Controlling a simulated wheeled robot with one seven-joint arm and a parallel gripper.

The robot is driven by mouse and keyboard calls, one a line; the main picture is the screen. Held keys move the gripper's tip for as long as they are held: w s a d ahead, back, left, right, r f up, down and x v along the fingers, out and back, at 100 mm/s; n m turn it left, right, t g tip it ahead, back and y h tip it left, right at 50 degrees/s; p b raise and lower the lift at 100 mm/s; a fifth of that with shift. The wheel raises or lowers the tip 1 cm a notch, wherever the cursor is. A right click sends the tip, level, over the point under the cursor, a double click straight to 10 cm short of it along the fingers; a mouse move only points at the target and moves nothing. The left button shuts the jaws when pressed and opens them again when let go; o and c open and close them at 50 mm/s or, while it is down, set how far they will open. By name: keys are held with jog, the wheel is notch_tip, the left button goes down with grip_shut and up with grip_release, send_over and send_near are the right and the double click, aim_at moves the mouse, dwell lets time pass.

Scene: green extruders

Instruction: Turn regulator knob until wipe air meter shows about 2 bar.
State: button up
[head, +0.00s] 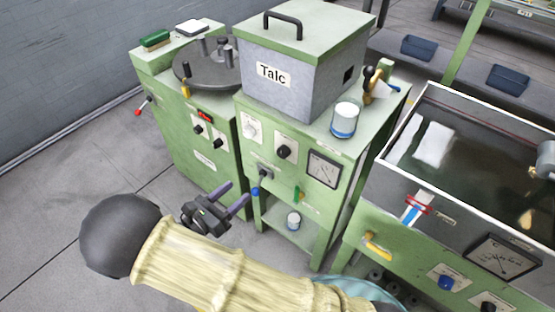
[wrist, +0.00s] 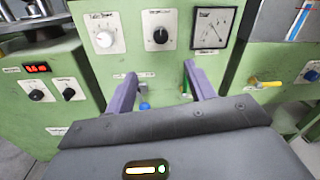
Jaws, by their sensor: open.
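I cannot read which meter is the wipe air meter. One square meter (head: 322,170) is on the green Talc cabinet's front; it also shows in the wrist view (wrist: 213,29). Another meter (head: 495,255) is on the trough unit at right, with a blue knob (head: 446,282) and a black knob (head: 488,307) below it. The Talc cabinet has a white knob (wrist: 105,40), a black knob (wrist: 160,35) and a low blue knob (wrist: 145,106). My gripper (head: 238,193) is open and empty in front of this cabinet. In the wrist view its fingers (wrist: 163,84) stand either side of the low fittings, apparently touching nothing.
A grey Talc box (head: 310,75) and a white-blue can (head: 344,120) stand on the cabinet. A green lever (head: 298,193) is low on its front. A yellow handle (head: 377,246) sticks out from the trough unit. The floor (head: 60,200) at left is clear.

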aim_at(281, 155)
jog(key=shift+d, duration=0.1)
jog(key=b+x, duration=0.1)
jog(key=x, duration=1.6)
jog(key=shift+w+d, duration=0.15)
jog(key=shift+d, duration=0.05)
jog(key=shift+c, duration=0.4)
jog(key=c, duration=0.9)
jog(key=shift+p, duration=0.3)
jog(key=shift+r+p, duration=0.15)
jog(key=shift+p, duration=0.2)
jog(key=shift+n+p, duration=0.7)
jog(key=shift+p, duration=0.25)
jog(key=shift+f+n+p, duration=0.2)
jog(key=shift+n+p, duration=0.3)
